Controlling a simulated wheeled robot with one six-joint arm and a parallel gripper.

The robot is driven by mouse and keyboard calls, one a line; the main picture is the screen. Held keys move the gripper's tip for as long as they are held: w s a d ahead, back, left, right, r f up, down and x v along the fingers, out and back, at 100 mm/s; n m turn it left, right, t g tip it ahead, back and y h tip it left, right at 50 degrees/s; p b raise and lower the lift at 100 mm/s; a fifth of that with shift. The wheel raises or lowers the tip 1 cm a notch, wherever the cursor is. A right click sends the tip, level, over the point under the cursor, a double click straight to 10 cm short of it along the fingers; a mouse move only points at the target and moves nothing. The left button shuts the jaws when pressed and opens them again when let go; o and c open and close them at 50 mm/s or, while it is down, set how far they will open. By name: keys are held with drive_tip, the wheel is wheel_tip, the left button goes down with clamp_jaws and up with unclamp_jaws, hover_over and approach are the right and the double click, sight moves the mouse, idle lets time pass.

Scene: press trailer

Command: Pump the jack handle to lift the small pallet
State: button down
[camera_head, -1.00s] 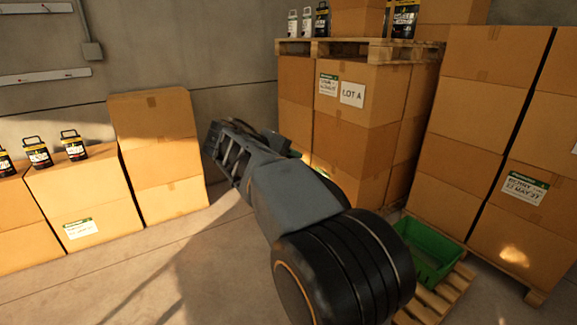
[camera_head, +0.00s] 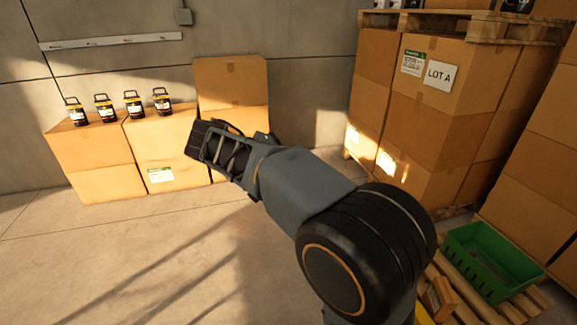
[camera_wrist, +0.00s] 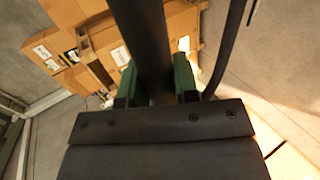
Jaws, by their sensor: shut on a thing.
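My gripper shows in the wrist view (camera_wrist: 156,78), its two green fingers closed on either side of a thick dark bar, which looks like the jack handle (camera_wrist: 140,30). The bar runs away from me between the fingers. A low wooden pallet (camera_head: 466,311) lies at the lower right, bearing a green crate (camera_head: 462,235). I take it for the small pallet. A sliver of yellow (camera_head: 422,314) shows beside it, partly behind my arm; I cannot tell what it is.
A tall stack of cartons marked LOT A (camera_head: 440,75) stands at the right, with a loaded pallet (camera_head: 460,24) on top. Cartons (camera_head: 95,160) with several black and yellow containers (camera_head: 104,106) stand along the left wall. The floor at the left front is clear.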

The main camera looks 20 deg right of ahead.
drive_tip(key=s+d+r+p, duration=0.1)
drive_tip(key=d+r+p, duration=0.1)
drive_tip(key=d, duration=1)
drive_tip(key=d+r+p, duration=0.3)
drive_tip(key=d, duration=1)
drive_tip(key=s+d+r+p, duration=0.1)
drive_tip(key=d+r+p, duration=0.1)
drive_tip(key=d, duration=1)
drive_tip(key=shift+s+d+r, duration=0.3)
drive_tip(key=shift+r, duration=0.15)
drive_tip(key=c, duration=1.1)
unclamp_jaws()
drive_tip(key=shift+w+a, duration=0.1)
drive_tip(key=shift+a, duration=0.05)
drive_tip(key=o, duration=0.5)
drive_tip(key=p+v, duration=0.1)
drive_tip(key=v, duration=0.8)
